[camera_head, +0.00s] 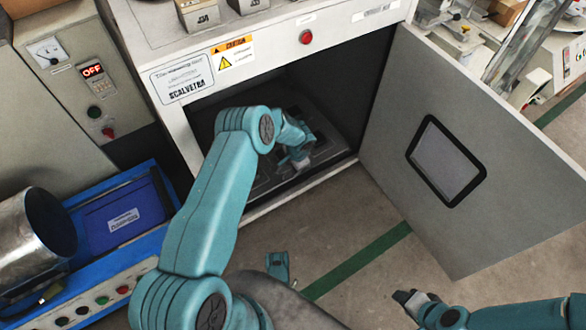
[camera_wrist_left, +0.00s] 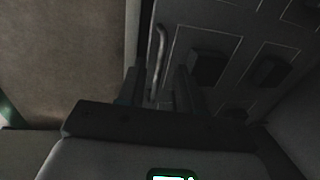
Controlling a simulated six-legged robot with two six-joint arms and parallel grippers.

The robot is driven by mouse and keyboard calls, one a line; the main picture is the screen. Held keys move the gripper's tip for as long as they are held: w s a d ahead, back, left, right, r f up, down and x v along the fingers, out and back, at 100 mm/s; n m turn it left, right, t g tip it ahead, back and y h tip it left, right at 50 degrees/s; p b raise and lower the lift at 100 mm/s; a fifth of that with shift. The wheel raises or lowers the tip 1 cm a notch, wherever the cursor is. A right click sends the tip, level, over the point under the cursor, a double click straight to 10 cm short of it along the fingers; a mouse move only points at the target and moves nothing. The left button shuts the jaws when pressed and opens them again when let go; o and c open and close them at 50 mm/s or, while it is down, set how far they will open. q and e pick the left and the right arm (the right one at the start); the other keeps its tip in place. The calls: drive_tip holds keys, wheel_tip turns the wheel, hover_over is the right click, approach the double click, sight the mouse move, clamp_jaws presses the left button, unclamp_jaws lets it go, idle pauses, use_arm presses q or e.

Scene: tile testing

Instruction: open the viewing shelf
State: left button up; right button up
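The viewing shelf (camera_wrist_left: 225,50) is a dark grey panel with several dark square blocks inside the white cabinet; in the head view it shows (camera_head: 325,150) behind my left arm. A curved metal handle (camera_wrist_left: 160,45) stands along its edge in the left wrist view. My left gripper (camera_wrist_left: 157,88) reaches into the cabinet; it also shows in the head view (camera_head: 300,160). Its two dark fingers are apart, with the handle's lower end between them. I cannot tell whether they touch it. My right gripper (camera_head: 412,300) is low at the right, outside the cabinet; its finger gap is unclear.
The cabinet door (camera_head: 480,150) with its dark-framed window stands wide open on the right. The cabinet front (camera_head: 290,50) has a red button and caution label. A blue trolley (camera_head: 100,250) with a metal cylinder stands left. Floor shows below the cabinet.

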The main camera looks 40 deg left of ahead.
use_arm(q)
drive_tip(key=shift+a+f, duration=0.15)
drive_tip(key=shift+f, duration=0.6)
drive_tip(key=shift+r, duration=0.15)
clamp_jaws()
idle(0.8)
